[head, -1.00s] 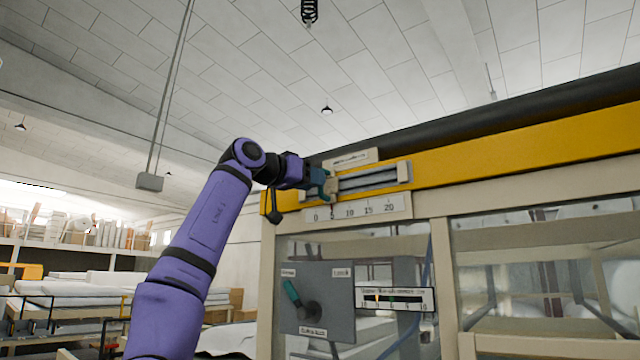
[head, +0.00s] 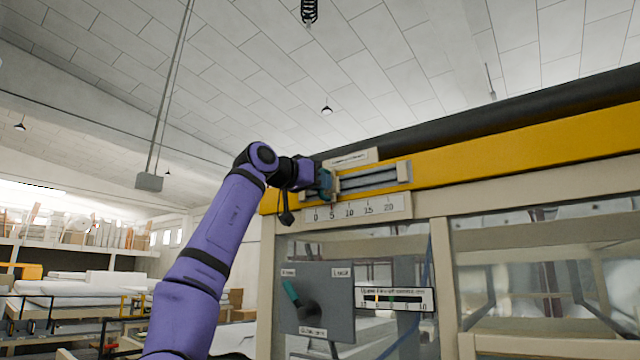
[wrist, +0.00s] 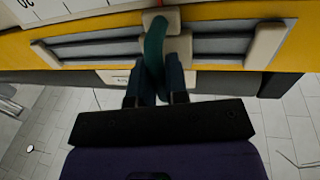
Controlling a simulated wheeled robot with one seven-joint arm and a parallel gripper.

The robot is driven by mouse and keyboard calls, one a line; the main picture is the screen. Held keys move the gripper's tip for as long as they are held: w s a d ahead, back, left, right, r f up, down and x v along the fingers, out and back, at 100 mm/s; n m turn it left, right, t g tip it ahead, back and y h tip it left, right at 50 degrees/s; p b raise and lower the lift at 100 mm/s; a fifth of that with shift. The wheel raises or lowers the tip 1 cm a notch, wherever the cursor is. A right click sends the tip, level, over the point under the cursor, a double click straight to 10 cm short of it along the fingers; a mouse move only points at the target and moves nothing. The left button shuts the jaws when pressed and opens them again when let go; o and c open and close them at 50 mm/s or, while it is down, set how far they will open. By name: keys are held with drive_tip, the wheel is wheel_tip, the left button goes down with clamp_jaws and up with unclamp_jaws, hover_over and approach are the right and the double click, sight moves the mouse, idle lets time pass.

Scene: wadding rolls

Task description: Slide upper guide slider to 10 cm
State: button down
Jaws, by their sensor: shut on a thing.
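The upper guide slider is a pale block (wrist: 160,19) with a teal handle (wrist: 154,46), riding on grey rails between two beige end blocks. My gripper (head: 326,184) is at the left part of the rail in the head view. In the wrist view my gripper's dark fingers (wrist: 155,85) are closed on either side of the teal handle. The scale plate (head: 358,208) below the rail reads 0 to 20. The slider stands near the 5 mark; my gripper partly hides it, so the exact reading cannot be told.
The rail (head: 368,180) is clear from the slider to the right end block (head: 404,171). It sits on a yellow beam (head: 500,145). Below are a grey panel with a teal-handled knob (head: 317,303) and a small gauge (head: 395,300).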

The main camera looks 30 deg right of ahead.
drive_tip(key=s, duration=0.1)
drive_tip(key=s+d, duration=0.1)
drive_tip(key=s, duration=0.1)
drive_tip(key=s+d, duration=0.1)
drive_tip(key=shift+s, duration=0.25)
drive_tip(key=shift+a, duration=0.1)
drive_tip(key=c, duration=1.2)
unclamp_jaws()
drive_tip(key=shift+o, duration=0.2)
drive_tip(key=s+a, duration=0.2)
drive_tip(key=a, duration=0.8)
drive_tip(key=shift+a, duration=0.3)
